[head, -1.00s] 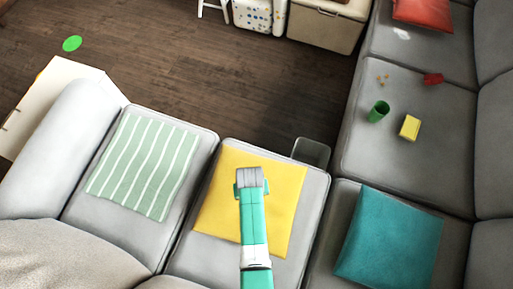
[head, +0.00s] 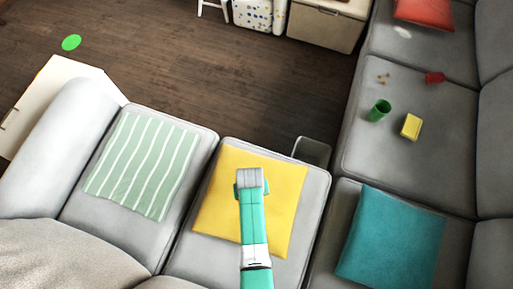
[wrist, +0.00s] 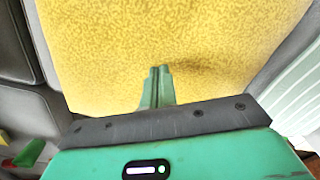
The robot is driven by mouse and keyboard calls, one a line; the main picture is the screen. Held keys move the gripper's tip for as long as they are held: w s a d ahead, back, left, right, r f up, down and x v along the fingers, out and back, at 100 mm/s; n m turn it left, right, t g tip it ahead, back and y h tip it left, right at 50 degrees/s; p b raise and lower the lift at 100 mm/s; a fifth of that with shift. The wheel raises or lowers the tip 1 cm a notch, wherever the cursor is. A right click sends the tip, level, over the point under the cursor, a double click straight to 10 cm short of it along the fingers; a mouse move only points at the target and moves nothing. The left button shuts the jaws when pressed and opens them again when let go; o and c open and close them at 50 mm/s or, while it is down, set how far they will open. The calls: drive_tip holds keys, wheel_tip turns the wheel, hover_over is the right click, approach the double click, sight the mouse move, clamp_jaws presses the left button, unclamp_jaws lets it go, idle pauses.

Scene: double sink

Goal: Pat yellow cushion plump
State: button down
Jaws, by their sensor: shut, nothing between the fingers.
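The yellow cushion (head: 283,190) lies flat on the middle grey sofa seat in the head view. My arm reaches over it from below, and the wrist hides part of the cushion's middle. In the wrist view the yellow cushion (wrist: 210,45) fills most of the upper picture. My gripper (wrist: 158,70) is shut and empty, with its green fingertips together in front of the cushion. A soft dark shadow lies on the cushion beside the fingertips. I cannot tell whether the fingertips touch the cloth.
A striped green cloth (head: 144,165) lies on the left seat and a teal cushion (head: 390,240) on the right one. A green cup (head: 379,110), a yellow block (head: 411,126) and a red item (head: 434,78) sit on the far right seat. A grey bin (head: 311,151) stands behind the yellow cushion.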

drive_tip(key=shift+f, duration=0.3)
drive_tip(key=shift+r, duration=0.2)
drive_tip(key=shift+r+p, duration=0.7)
drive_tip(key=shift+p, duration=0.15)
drive_tip(key=shift+f, duration=0.2)
drive_tip(key=shift+f+b, duration=0.7)
drive_tip(key=shift+b, duration=0.1)
drive_tip(key=shift+r, duration=0.2)
